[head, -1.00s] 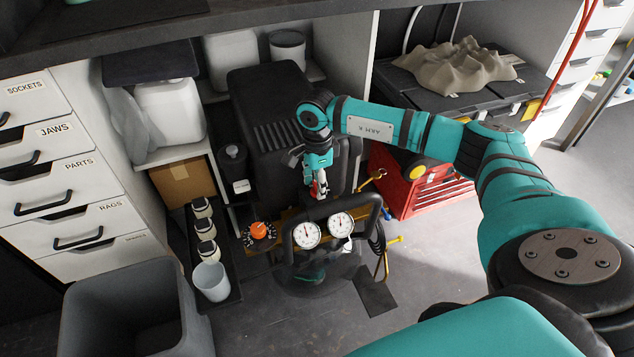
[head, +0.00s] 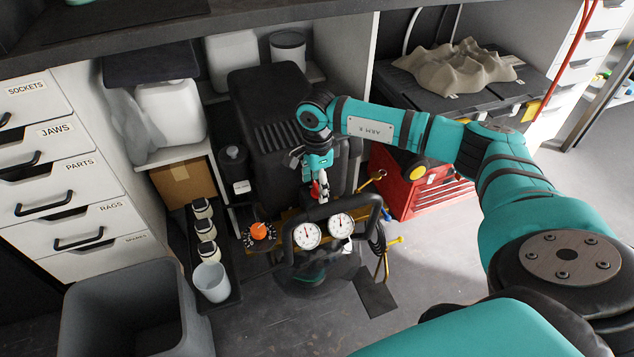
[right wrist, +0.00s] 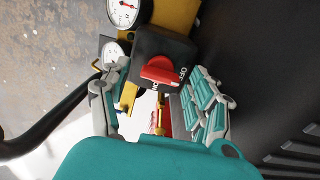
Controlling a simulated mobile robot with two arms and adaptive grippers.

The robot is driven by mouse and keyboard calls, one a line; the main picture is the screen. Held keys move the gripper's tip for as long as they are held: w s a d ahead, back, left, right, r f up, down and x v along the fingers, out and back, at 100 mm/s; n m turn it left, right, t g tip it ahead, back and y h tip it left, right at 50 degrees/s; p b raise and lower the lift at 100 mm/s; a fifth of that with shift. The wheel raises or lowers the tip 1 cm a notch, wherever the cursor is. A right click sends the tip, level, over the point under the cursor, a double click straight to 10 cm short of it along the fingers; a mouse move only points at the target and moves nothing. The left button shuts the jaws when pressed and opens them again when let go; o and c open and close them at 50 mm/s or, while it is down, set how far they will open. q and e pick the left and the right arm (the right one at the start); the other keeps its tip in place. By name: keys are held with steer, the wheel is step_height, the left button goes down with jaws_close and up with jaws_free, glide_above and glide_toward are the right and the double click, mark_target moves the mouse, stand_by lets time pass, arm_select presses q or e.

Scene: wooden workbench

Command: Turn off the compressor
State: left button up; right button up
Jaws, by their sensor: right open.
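The compressor (head: 267,105) is a large black ribbed housing under the bench, with two white gauges (head: 307,235) on its front. In the right wrist view, a red rotary switch (right wrist: 158,70) sits on a black box (right wrist: 183,52) with white OFF lettering; a second label is partly hidden. My right gripper (head: 320,188) is open and points down at the compressor's front. In the right wrist view its fingers stand on either side of the switch box; I cannot tell whether they touch it. My left gripper is out of view.
An orange knob (head: 260,231) sits left of the gauges. A black tubular handle (head: 287,243) frames the gauges. A red tool chest (head: 397,187) stands to the right, a grey bin (head: 90,290) at the front left.

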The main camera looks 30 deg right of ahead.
mark_target(317, 186)
steer(key=shift+w+r, duration=0.1)
steer(key=shift+r, duration=0.05)
step_height(317, 186, up, 8)
steer(key=shift+f, duration=0.1)
stand_by(0.8)
